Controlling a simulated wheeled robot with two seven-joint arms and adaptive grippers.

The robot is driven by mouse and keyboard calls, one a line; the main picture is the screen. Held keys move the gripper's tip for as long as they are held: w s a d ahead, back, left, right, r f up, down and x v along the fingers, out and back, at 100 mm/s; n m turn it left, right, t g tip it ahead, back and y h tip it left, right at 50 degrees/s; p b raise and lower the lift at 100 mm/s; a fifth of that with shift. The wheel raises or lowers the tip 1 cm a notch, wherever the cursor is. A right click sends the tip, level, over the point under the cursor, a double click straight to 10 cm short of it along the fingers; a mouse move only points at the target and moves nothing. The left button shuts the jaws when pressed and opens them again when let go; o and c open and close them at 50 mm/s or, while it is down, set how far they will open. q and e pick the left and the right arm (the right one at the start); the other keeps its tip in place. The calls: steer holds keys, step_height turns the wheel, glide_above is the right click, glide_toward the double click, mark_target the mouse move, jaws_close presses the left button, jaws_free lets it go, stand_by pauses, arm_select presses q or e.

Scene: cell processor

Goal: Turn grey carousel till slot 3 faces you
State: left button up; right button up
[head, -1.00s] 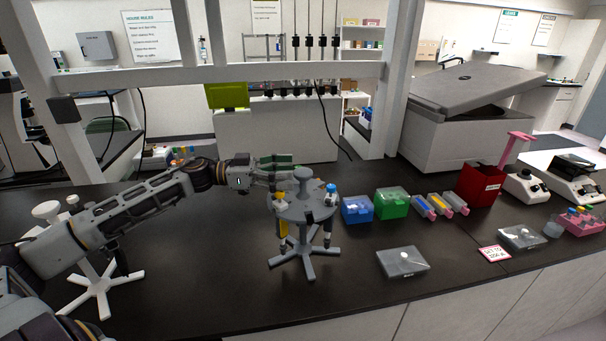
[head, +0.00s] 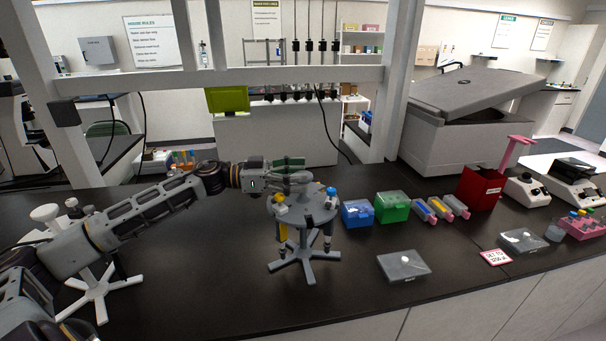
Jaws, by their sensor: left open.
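The grey carousel (head: 305,214) stands upright on its star-shaped foot in the middle of the bench. Its round top carries a blue-capped item (head: 331,191) at the right and a yellow pipette-like item (head: 283,232) at the front left. My left gripper (head: 301,177) reaches in from the left at the height of the carousel's centre knob. Its fingers are open and now cover the knob. I cannot tell whether they touch it. Slot numbers are too small to read. My right gripper is out of view.
A white carousel (head: 95,287) stands at the left, partly behind my left arm. A blue box (head: 357,213), a green box (head: 391,207) and a red bin (head: 478,187) stand to the right. A grey flat case (head: 403,266) lies in front.

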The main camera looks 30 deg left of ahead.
arm_select(q)
steer(key=shift+w+d, duration=0.3)
steer(key=shift+d, duration=0.3)
steer(key=shift+c, duration=0.3)
steer(key=c, duration=1.4)
